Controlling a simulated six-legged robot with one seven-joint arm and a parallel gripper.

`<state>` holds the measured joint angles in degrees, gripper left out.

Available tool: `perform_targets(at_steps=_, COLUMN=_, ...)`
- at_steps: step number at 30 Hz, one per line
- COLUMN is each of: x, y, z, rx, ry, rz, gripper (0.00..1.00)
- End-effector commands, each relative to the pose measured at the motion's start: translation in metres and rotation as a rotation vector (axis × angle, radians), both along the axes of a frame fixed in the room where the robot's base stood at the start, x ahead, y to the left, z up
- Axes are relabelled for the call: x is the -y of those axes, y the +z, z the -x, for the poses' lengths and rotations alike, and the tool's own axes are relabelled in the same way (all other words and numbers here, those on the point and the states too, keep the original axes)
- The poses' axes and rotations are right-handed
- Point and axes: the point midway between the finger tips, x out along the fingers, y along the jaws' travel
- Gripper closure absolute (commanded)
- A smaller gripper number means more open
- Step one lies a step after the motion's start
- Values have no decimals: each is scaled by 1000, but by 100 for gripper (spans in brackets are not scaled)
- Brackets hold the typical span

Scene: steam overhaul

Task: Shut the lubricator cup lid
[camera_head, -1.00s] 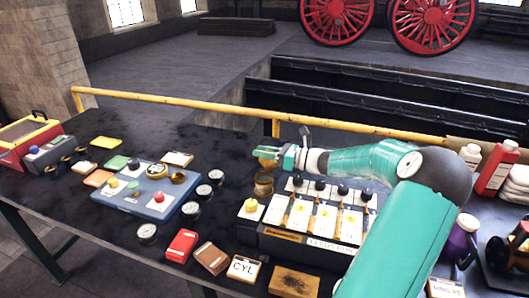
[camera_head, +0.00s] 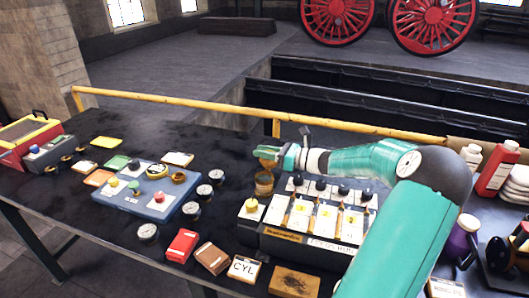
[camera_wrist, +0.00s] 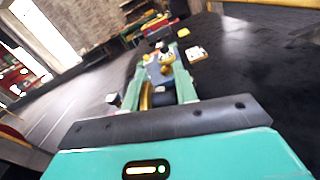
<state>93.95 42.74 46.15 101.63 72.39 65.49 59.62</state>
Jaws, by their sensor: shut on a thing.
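The lubricator cup (camera_head: 264,186) is a small brass-coloured cup standing on the bench beside the lubricator box (camera_head: 310,226). My gripper (camera_head: 277,156) is just above the cup, reaching in from the right. Its fingers are shut on a brass piece (camera_head: 266,152) that looks like the cup's lid, raised and tilted above the cup mouth. In the wrist view, a brass edge (camera_wrist: 147,97) shows between the fingers. The hinge and the exact lid angle are too small to tell.
A blue panel (camera_head: 128,202) with knobs and several gauges stand to the left. A yellow rail (camera_head: 190,103) runs behind the bench. Bottles, including a red one (camera_head: 494,170), stand at right. Small blocks lie in front.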

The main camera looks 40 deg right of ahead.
Motion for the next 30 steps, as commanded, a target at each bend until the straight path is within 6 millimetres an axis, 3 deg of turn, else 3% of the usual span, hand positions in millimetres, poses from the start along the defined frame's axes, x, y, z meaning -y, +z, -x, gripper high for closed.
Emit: perform_targets(at_steps=30, x=-2, y=3, z=3, rx=47, ry=-5, rz=91, gripper=94)
